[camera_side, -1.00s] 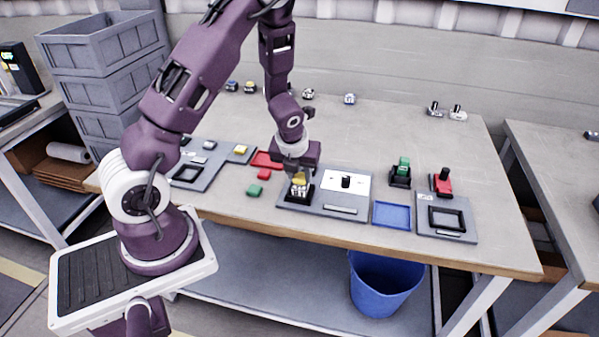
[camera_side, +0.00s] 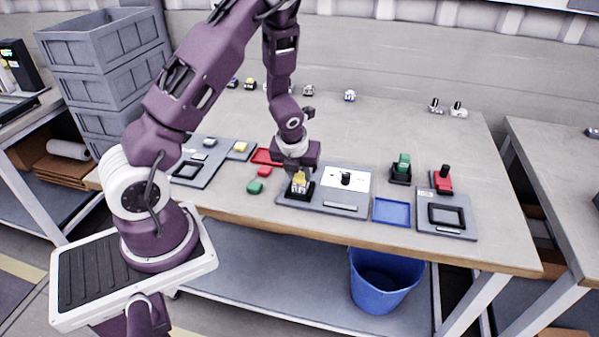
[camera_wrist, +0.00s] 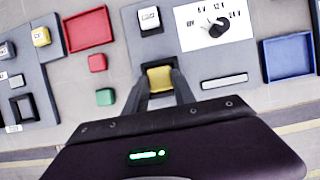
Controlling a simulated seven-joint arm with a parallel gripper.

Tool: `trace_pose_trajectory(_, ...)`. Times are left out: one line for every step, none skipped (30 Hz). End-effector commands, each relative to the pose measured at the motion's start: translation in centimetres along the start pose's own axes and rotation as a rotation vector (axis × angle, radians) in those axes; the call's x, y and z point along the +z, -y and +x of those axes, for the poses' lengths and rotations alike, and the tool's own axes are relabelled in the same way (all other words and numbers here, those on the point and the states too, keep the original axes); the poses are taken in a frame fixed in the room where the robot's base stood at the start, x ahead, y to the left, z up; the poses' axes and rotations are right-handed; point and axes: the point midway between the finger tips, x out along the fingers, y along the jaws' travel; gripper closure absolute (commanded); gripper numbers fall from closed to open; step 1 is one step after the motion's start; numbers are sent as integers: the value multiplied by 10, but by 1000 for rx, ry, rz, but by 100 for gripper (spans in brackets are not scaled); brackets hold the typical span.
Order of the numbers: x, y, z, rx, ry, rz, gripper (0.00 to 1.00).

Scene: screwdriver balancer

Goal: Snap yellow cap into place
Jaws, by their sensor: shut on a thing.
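The yellow cap (camera_side: 299,178) sits on top of a small white and black block (camera_side: 299,187) in the black holder (camera_side: 282,195) of the grey middle fixture. In the wrist view the yellow cap (camera_wrist: 160,78) lies between the two fingers of my gripper (camera_wrist: 161,80), over the dark holder. My gripper (camera_side: 298,172) points down over the holder and is shut on the yellow cap. The fingers hide the cap's sides, and I cannot tell whether the cap is fully seated.
The fixture has a white dial panel (camera_side: 346,180) to the right. A blue tray (camera_side: 391,211) and a right-hand fixture (camera_side: 447,216) lie beyond. A red cap (camera_side: 264,171), green cap (camera_side: 255,187) and red tray (camera_side: 266,156) lie left. A blue bin (camera_side: 383,280) stands below the table.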

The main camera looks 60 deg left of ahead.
Motion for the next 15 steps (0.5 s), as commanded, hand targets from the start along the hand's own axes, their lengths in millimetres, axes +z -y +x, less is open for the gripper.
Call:
trace_pose_trajectory(0,0,0,0,0,0,100)
trace_pose_trajectory(0,0,0,0,0,0,100)
trace_pose_trajectory(0,0,0,0,0,0,100)
trace_pose_trajectory(0,0,0,0,0,0,100)
trace_pose_trajectory(0,0,1,0,0,0,100)
trace_pose_trajectory(0,0,1,0,0,0,100)
trace_pose_trajectory(-1,0,2,0,0,0,100)
trace_pose_trajectory(-1,0,2,0,0,1,100)
trace_pose_trajectory(-1,0,2,0,0,1,100)
trace_pose_trajectory(-1,0,3,0,0,1,100)
trace_pose_trajectory(-1,0,3,0,0,1,100)
trace_pose_trajectory(-1,0,3,0,1,1,100)
trace_pose_trajectory(-1,0,4,-1,1,1,100)
trace_pose_trajectory(-1,0,4,-1,1,1,100)
trace_pose_trajectory(-2,0,4,-1,1,1,100)
